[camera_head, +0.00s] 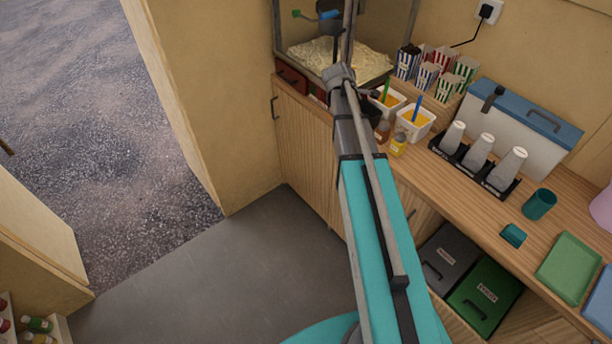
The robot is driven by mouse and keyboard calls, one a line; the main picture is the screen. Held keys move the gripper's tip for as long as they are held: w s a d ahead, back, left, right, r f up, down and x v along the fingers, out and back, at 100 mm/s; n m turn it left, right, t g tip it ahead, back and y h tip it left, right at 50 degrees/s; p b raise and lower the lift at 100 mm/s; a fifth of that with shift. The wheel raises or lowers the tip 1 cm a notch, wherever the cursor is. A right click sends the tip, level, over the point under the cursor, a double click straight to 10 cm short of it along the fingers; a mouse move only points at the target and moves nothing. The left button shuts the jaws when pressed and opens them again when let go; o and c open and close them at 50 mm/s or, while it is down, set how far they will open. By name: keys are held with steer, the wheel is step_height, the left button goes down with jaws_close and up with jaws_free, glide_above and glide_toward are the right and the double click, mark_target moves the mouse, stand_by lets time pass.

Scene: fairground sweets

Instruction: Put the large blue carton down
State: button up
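Striped cartons stand in a group on the counter beside the popcorn case. Two of them have blue and white stripes: a taller-looking blue carton (407,63) at the back left and another blue carton (427,76) in front of it. I cannot tell whether either is the large blue carton of the task. My arm reaches up across the middle of the view towards the popcorn case.
White tubs (415,119), bottles (398,145), a cup rack (490,180), a blue-lidded box (520,120), a teal cup (539,204) and a green tray (568,268) crowd the counter (465,215). The grey floor (235,280) is clear.

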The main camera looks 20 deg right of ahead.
steer(key=s+a+f+m+g+y, duration=0.1)
steer(key=s+a+m, duration=0.4)
steer(key=s+a, duration=0.6)
steer(key=s+a+f+m+g+y, duration=0.2)
steer(key=s+a+m+y, duration=0.3)
steer(key=s+a, duration=0.7)
steer(key=shift+a+f+y, duration=0.3)
steer(key=shift+a+f, duration=0.05)
steer(key=shift+a, duration=0.35)
step_height(320, 180, down, 7)
steer(key=b, duration=0.7)
